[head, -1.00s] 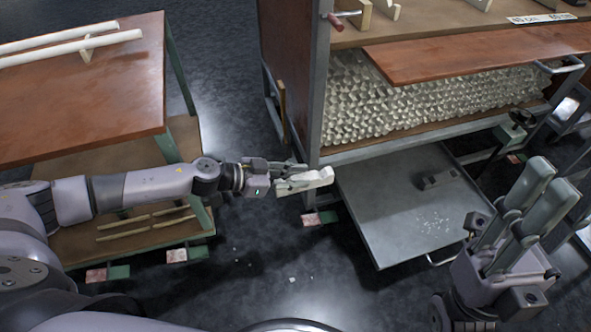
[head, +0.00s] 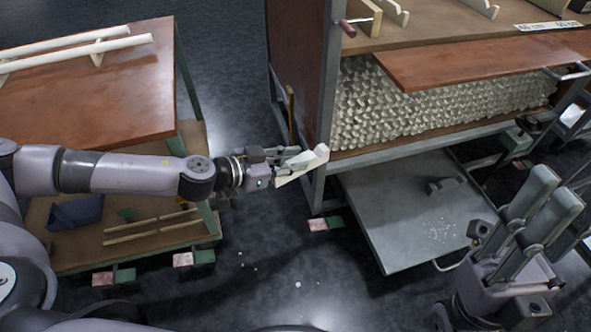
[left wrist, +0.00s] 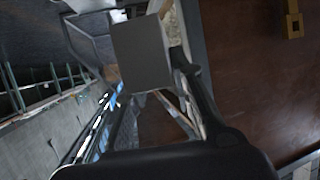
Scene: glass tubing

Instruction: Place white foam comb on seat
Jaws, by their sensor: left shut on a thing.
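A white foam comb (head: 312,162) is held in my left gripper (head: 289,163) in the head view. The gripper is shut on it, and its fingers hide part of it. The comb is tilted, its free right end higher, in front of the cabinet's left corner post. Pale upright pieces (head: 394,12) stand on the brown cabinet top (head: 440,30); I cannot tell which spot is the seat. My right gripper (head: 540,202) is at the lower right, empty, its fingers apart and pointing up.
The cabinet's red-brown board (head: 480,58) juts out over a bay of stacked glass tubing (head: 430,105). A grey tray (head: 410,215) sticks out low down. A table (head: 90,85) with white tubes (head: 80,48) stands left. Dark floor lies between table and cabinet.

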